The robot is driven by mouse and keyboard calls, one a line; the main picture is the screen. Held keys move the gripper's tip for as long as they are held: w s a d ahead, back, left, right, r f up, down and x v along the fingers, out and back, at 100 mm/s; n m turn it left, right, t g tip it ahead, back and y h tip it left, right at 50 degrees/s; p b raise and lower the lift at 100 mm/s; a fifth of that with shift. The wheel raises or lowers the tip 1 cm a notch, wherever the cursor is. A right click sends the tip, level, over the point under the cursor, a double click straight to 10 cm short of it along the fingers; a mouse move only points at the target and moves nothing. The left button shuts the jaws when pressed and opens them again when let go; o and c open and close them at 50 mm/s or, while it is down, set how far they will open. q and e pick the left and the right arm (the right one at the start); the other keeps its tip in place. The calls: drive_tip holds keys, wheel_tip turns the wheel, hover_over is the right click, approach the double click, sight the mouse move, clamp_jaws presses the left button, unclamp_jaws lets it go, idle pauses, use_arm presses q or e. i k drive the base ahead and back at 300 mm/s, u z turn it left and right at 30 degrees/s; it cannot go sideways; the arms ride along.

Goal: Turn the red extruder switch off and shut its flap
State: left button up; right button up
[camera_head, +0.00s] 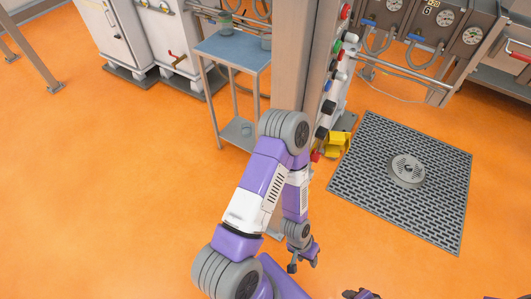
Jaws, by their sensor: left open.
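A yellow flap or box (337,143) sticks out low on the side of the grey column, standing open as far as I can tell. A red switch part (316,155) shows at its lower left, close to my forearm. The switch's setting is too small to read. My left gripper (303,265) points down, open and empty, below and apart from the yellow flap. A dark and purple piece at the bottom edge (361,294) appears to be my right gripper, mostly cut off; its jaws cannot be made out.
The grey column (293,55) carries several red, green, white and black knobs along its right side. A blue-topped table (233,50) stands left of it. A dark floor grate (440,190) lies to the right. Gauges and pipes line the back. Orange floor is free at left.

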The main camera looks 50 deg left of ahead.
sight(315, 156)
drive_tip(key=u, duration=0.95)
drive_tip(key=k, duration=0.3)
drive_tip(key=z, duration=0.35)
drive_tip(key=i, duration=0.75)
drive_tip(key=u, duration=0.45)
